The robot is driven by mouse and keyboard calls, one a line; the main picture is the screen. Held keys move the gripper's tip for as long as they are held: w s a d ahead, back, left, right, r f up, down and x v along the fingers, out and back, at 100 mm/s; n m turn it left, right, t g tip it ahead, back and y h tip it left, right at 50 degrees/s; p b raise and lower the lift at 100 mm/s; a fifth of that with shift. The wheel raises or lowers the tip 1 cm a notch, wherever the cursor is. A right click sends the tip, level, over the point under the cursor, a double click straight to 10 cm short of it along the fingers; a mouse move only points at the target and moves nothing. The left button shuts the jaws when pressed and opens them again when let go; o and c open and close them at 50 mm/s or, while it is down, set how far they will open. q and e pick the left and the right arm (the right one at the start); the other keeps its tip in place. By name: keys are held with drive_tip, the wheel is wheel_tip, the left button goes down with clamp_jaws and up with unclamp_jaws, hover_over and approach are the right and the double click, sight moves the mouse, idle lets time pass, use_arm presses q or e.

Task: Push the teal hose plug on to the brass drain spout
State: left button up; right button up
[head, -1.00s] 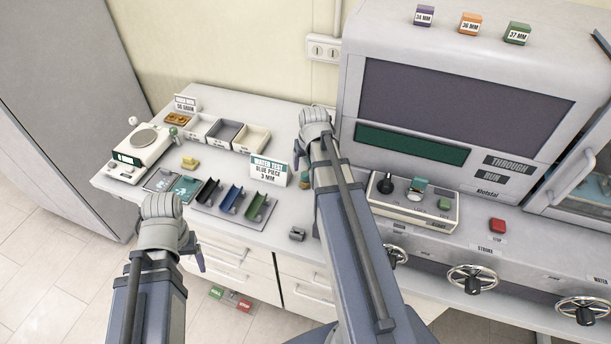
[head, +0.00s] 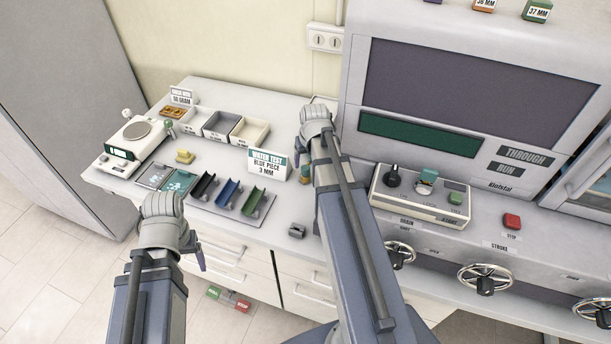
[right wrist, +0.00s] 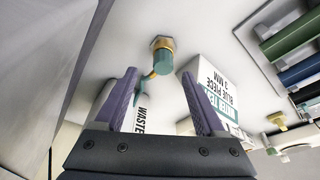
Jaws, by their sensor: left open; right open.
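The teal hose plug (right wrist: 163,61) shows in the right wrist view as a short cylinder against a brass hex fitting (right wrist: 162,43) on a pale surface. I cannot tell how far the plug is seated. My right gripper (right wrist: 159,76) is open and empty, its purple fingers spread with the plug just beyond and between the tips. In the head view the right arm hides most of this spot; a bit of teal and brass (head: 305,175) shows beside it. My left gripper (head: 200,260) is open at the counter's front edge, its fingers mostly hidden.
Three trays (head: 222,124) and a scale (head: 131,142) are further left. A control box (head: 425,199) and large machine stand right.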

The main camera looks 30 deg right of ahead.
sight(306, 167)
drive_tip(key=shift+b+x, duration=2.55)
drive_tip(key=shift+x, duration=0.05)
drive_tip(key=shift+w+a, duration=0.1)
drive_tip(key=shift+a, duration=0.15)
drive_tip(key=shift+r, duration=0.1)
clamp_jaws()
